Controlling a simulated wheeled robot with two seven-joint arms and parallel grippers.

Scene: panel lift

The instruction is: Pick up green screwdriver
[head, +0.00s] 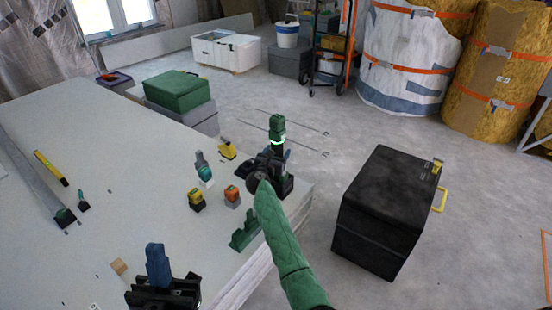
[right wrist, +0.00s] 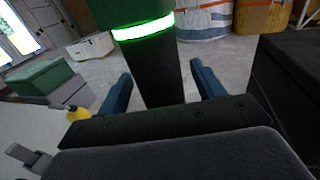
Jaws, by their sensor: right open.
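The green screwdriver, as I take it, is an upright green and black tool (head: 277,125) with a glowing green ring, at the right end of the white panel. In the right wrist view its black shaft (right wrist: 165,75) rises between my blue fingers, and its upper end is cut off. My right gripper (head: 276,156) is open, one finger on each side of the shaft, with gaps visible. Its lower part is hidden behind my gripper. My left gripper (head: 158,248) is above the near edge of the panel, blue fingers together and nothing visible between them.
On the white panel (head: 120,180) stand small yellow (head: 196,199) and orange (head: 232,196) items, a teal-topped item (head: 204,170) and a green piece (head: 245,231). A yellow tool (head: 51,168) lies left. A black box (head: 385,205) stands to the right. Floor between is clear.

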